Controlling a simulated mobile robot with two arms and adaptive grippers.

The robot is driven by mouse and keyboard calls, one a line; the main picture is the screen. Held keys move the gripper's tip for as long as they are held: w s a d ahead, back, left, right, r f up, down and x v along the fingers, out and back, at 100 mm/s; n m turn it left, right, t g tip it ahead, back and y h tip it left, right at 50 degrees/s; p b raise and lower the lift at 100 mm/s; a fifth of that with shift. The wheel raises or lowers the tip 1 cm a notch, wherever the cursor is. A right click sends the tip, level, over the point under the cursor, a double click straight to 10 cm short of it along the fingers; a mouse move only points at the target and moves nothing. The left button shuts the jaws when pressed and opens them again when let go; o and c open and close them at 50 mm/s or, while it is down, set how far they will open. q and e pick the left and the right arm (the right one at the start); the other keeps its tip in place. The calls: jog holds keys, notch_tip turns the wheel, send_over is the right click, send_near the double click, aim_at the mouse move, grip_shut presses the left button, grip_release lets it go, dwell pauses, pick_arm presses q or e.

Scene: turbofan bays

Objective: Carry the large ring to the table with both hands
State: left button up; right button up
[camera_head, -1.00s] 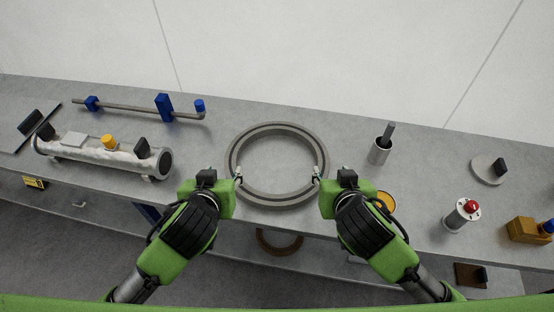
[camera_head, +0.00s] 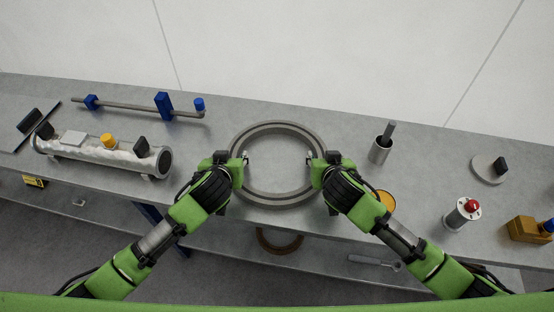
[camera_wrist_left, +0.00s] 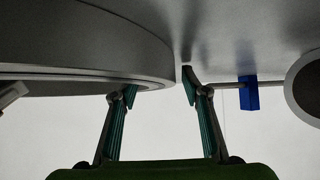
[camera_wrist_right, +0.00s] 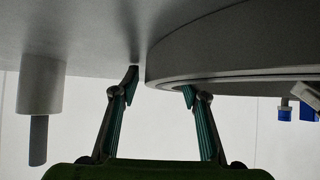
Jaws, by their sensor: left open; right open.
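The large grey ring (camera_head: 278,127) lies flat on the grey table (camera_head: 340,135). My left gripper (camera_head: 243,160) is at the ring's left side and my right gripper (camera_head: 312,160) at its right side. In the left wrist view the open left fingers (camera_wrist_left: 160,92) stand on either side of the ring's wall (camera_wrist_left: 120,45), one inside and one outside. In the right wrist view the open right fingers (camera_wrist_right: 160,92) straddle the ring's wall (camera_wrist_right: 220,45) the same way. Gaps show on the outer sides. The ring's left and right edges are partly hidden by the grippers in the head view.
Left on the table are a ribbed metal cylinder (camera_head: 90,152) and a rod with blue clamps (camera_head: 135,107). Right are a cup with a rod (camera_head: 380,150), a yellow-rimmed part (camera_head: 386,200) and a red-topped cylinder (camera_head: 462,214). A lower shelf holds a brown ring (camera_head: 280,243).

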pick_arm(q)
grip_shut()
pick_arm(e)
grip_shut()
